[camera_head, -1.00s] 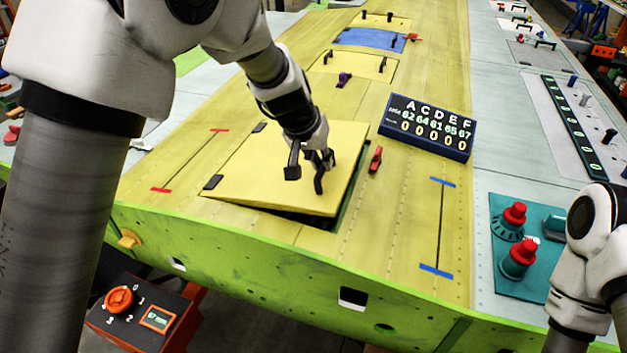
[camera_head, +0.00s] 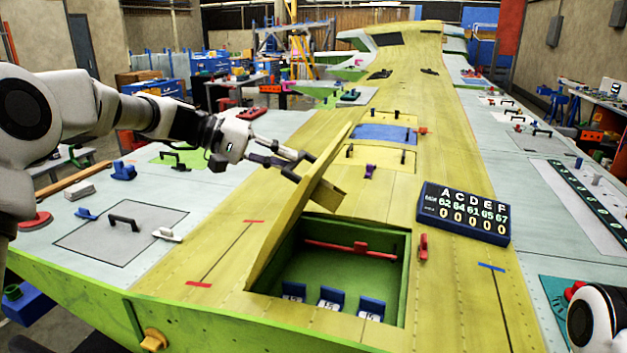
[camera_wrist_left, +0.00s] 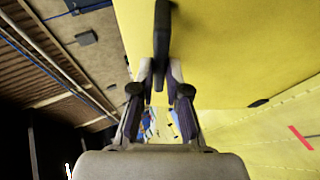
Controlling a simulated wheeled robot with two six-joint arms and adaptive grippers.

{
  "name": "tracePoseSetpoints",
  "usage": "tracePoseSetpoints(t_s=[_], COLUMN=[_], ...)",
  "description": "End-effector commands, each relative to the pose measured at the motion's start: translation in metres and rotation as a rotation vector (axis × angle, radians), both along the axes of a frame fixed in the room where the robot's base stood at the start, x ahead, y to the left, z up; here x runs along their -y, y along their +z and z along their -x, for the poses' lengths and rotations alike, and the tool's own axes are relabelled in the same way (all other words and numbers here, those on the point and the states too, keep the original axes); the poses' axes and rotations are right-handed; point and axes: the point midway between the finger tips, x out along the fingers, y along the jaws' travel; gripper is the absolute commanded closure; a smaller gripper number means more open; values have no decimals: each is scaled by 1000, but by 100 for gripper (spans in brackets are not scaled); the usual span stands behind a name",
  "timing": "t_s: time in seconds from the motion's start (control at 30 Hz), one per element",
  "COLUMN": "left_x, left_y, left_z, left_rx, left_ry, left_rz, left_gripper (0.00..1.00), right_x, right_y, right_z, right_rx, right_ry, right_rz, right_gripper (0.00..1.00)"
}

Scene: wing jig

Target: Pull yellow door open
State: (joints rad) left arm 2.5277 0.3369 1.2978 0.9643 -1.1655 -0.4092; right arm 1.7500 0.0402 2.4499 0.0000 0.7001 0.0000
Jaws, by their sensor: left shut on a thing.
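The yellow door (camera_head: 300,207) stands swung up on its left edge, steeply tilted, with its opening (camera_head: 340,262) uncovered to the right of it. My left gripper (camera_head: 305,165) is at the door's upper part and is shut on its black handle. In the left wrist view the handle (camera_wrist_left: 162,45) runs between the fingers of my left gripper (camera_wrist_left: 160,85), and the yellow door face (camera_wrist_left: 230,50) fills the upper right. Inside the opening are a red bar (camera_head: 350,247) and several blue labelled blocks (camera_head: 330,298). My right gripper is out of view; only part of that arm shows.
A dark display board (camera_head: 464,212) and a red clip (camera_head: 423,246) lie right of the opening. A blue panel (camera_head: 383,134) and another yellow panel (camera_head: 375,158) lie beyond. A grey panel with a black handle (camera_head: 123,221) lies at the left.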

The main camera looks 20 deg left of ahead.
Motion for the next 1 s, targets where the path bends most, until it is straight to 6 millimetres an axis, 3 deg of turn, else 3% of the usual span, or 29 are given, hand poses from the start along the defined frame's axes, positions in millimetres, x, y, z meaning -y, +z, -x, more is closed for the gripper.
tracePoseSetpoints(t_s=[0.03, 0.2, 0.5, 0.7, 1.0], left_x=[-16, -57, -106, -119, -123], left_y=[3, 7, 4, 2, 3], left_z=[-2, -3, -5, -5, -5], left_rx=[2, -4, -10, -11, -11], left_ry=[8, 7, 5, 4, 4], left_rz=[48, 190, 361, 412, 425], left_gripper=[100, 100, 100, 100, 100], right_x=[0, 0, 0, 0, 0], right_y=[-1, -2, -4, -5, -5], right_z=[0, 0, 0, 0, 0], right_rx=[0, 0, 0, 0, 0], right_ry=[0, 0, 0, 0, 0], right_rz=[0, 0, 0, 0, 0], right_gripper=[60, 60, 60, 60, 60])
